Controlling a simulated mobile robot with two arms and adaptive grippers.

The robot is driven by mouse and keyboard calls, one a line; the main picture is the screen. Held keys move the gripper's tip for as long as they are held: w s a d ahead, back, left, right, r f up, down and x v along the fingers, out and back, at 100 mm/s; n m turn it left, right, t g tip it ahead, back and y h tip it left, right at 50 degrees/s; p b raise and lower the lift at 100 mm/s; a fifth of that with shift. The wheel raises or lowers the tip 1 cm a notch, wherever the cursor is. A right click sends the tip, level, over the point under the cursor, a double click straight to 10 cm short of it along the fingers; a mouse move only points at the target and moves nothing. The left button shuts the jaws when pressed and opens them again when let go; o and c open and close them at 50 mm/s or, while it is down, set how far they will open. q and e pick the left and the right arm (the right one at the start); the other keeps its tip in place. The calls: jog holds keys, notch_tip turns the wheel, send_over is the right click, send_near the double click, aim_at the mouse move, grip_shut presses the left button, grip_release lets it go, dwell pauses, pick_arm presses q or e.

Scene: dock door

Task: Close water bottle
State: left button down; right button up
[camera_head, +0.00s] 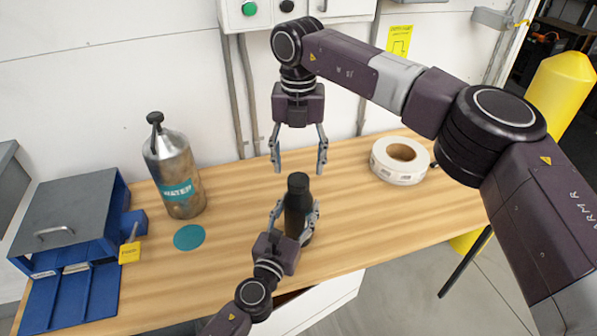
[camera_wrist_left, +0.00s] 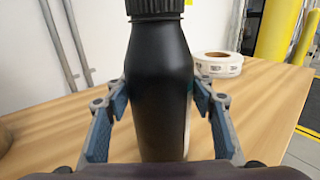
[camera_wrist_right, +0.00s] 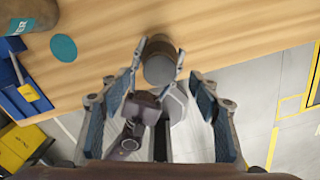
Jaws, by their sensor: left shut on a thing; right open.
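A black water bottle (camera_head: 297,215) stands upright near the front edge of the table, with a black ribbed cap on its top (camera_wrist_left: 155,6). My left gripper (camera_head: 295,212) is shut around the bottle's body from the front; its fingers also flank the bottle in the left wrist view (camera_wrist_left: 160,105). My right gripper (camera_head: 299,160) is open and empty, pointing down above the bottle's cap. In the right wrist view the cap top (camera_wrist_right: 159,70) lies beyond the open fingers (camera_wrist_right: 165,100). How tightly the cap sits is not visible.
On the wooden table (camera_head: 380,225) stand a metal canister labelled WATER (camera_head: 175,172), a teal disc (camera_head: 189,237), a blue bin (camera_head: 70,290) and a white tape roll (camera_head: 399,162). A yellow post (camera_head: 560,95) stands at the right.

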notch_tip(320, 180, up, 8)
jog(key=shift+r, duration=0.2)
pick_arm(q)
jog(key=c, duration=0.8)
grip_release()
jog(key=v, duration=1.2)
